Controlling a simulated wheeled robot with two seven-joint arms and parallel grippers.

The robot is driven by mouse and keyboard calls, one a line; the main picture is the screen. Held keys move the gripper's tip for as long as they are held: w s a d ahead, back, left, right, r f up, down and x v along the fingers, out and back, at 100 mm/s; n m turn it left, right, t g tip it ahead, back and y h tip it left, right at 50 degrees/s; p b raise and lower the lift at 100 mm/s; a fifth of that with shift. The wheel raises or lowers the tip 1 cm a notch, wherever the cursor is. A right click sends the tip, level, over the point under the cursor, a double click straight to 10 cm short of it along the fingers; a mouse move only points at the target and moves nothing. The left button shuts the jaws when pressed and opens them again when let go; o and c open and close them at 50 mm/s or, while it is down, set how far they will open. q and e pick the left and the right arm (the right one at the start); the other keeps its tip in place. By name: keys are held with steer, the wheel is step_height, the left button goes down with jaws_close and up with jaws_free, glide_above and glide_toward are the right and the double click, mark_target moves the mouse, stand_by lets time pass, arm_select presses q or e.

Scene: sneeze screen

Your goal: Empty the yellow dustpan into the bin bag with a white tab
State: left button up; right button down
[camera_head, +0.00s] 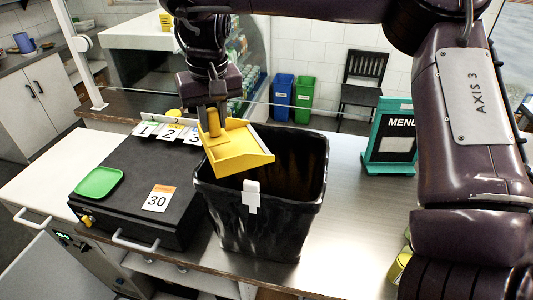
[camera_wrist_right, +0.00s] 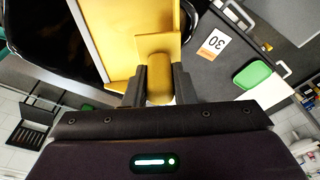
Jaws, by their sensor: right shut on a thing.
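The yellow dustpan (camera_head: 240,152) hangs tilted over the left part of the open mouth of the black bin bag (camera_head: 262,228). A white tab (camera_head: 251,196) sits on the bag's front rim. My right gripper (camera_head: 212,112) is shut on the dustpan's handle, above the bag's left back edge. In the right wrist view the gripper (camera_wrist_right: 160,88) clasps the yellow handle, and part of the pan (camera_wrist_right: 133,25) shows. I see no debris in the visible part of the pan. The bottom of the bag is dark. My left gripper is not in view.
A black case (camera_head: 140,195) with a green tray (camera_head: 98,181) and a "30" card (camera_head: 158,198) stands left of the bag. A menu stand (camera_head: 391,140) is at the right. A clear screen (camera_head: 255,50) rises behind. Counter right of the bag is free.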

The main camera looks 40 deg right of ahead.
steer(key=shift+s+a+r, duration=0.2)
steer(key=shift+s+r, duration=0.1)
steer(key=shift+s, duration=0.05)
steer(key=s+a+r, duration=0.2)
steer(key=s, duration=0.1)
steer(key=shift+a, duration=0.1)
steer(key=shift+s+a+r, duration=0.2)
steer(key=shift+s+a, duration=0.05)
steer(key=shift+a, duration=0.05)
steer(key=s+a+r, duration=0.2)
steer(key=s+a, duration=0.1)
steer(key=s, duration=0.2)
steer(key=shift+s+a+r, duration=0.15)
steer(key=shift+s+r, duration=0.05)
steer(key=shift+r, duration=0.15)
